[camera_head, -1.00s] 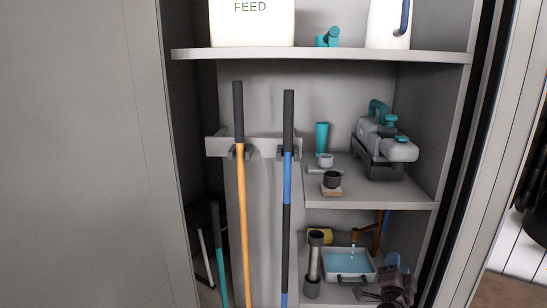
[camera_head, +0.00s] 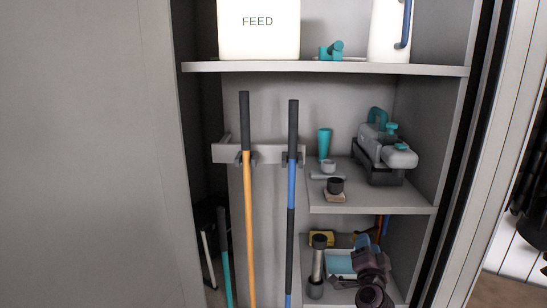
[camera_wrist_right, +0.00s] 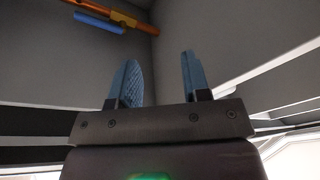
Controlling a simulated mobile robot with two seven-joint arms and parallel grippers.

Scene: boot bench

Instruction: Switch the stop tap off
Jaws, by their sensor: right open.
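In the wrist view, the stop tap shows at the upper left as an orange-brass body on a copper pipe (camera_wrist_right: 136,20). Its blue lever (camera_wrist_right: 99,20) lies roughly along the pipe. My right gripper (camera_wrist_right: 160,58) is open, with nothing between its blue fingers, and is apart from the lever. In the head view, my right gripper (camera_head: 364,241) is in the lower compartment, near the copper pipe (camera_head: 379,224) at the back. My arm hides most of the tap there. My left gripper is not in view.
A tray (camera_head: 333,275) with blue water stands partly behind my right arm, beside a dark-ended cylinder (camera_head: 317,265). The middle shelf (camera_head: 400,199) is above my right gripper, with a grey-teal sprayer (camera_head: 386,150) on it. Long orange and blue poles (camera_head: 290,210) hang to the left.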

